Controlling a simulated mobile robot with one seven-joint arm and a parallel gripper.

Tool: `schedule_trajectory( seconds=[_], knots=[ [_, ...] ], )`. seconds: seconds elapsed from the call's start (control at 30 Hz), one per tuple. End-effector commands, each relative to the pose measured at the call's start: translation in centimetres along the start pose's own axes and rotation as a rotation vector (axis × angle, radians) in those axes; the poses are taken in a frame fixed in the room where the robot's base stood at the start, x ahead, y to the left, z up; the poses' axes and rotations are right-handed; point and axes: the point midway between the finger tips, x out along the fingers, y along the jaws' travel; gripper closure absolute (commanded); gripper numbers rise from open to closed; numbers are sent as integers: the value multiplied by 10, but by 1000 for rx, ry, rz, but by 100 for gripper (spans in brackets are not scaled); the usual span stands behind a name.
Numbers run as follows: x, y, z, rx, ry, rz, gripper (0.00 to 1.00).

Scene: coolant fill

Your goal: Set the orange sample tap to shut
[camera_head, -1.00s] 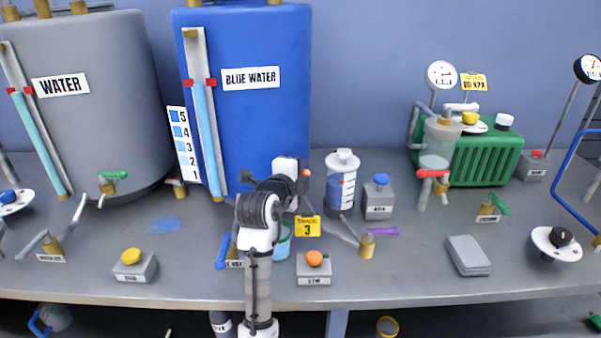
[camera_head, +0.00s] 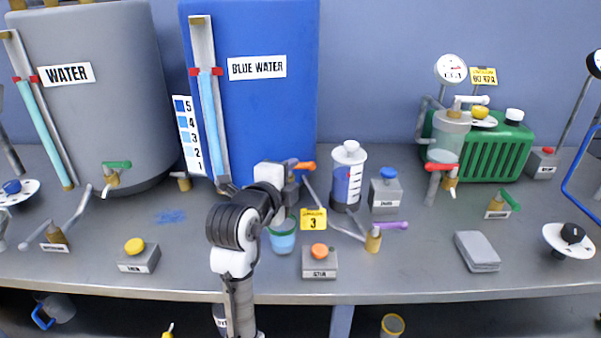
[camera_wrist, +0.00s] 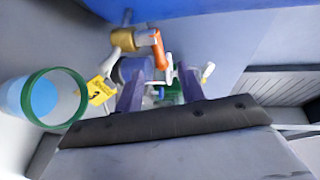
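The orange sample tap handle (camera_head: 303,165) shows at the lower right of the blue tank, just right of my gripper (camera_head: 284,180). In the wrist view the orange handle (camera_wrist: 159,49) hangs from a brass tap body (camera_wrist: 124,39), ahead of my gripper (camera_wrist: 160,88). My two purple fingers stand apart with nothing visibly held between them. The handle lies just beyond the fingertips in that view; I cannot tell whether they touch. A green-rimmed cup (camera_head: 283,238) of light blue liquid stands below the tap. It also shows at the left of the wrist view (camera_wrist: 78,112).
The blue water tank (camera_head: 262,120) is close behind the tap. A purple-handled tap (camera_head: 374,240) is to the right.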

Motion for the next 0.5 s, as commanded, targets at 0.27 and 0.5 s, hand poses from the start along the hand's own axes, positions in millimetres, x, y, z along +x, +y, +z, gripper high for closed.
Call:
schedule_trajectory(
  seconds=[0.27,0.5],
  knots=[
    [-39,0,0,0,-1,-1,61],
    [-44,0,0,-1,-1,2,61]
  ],
)
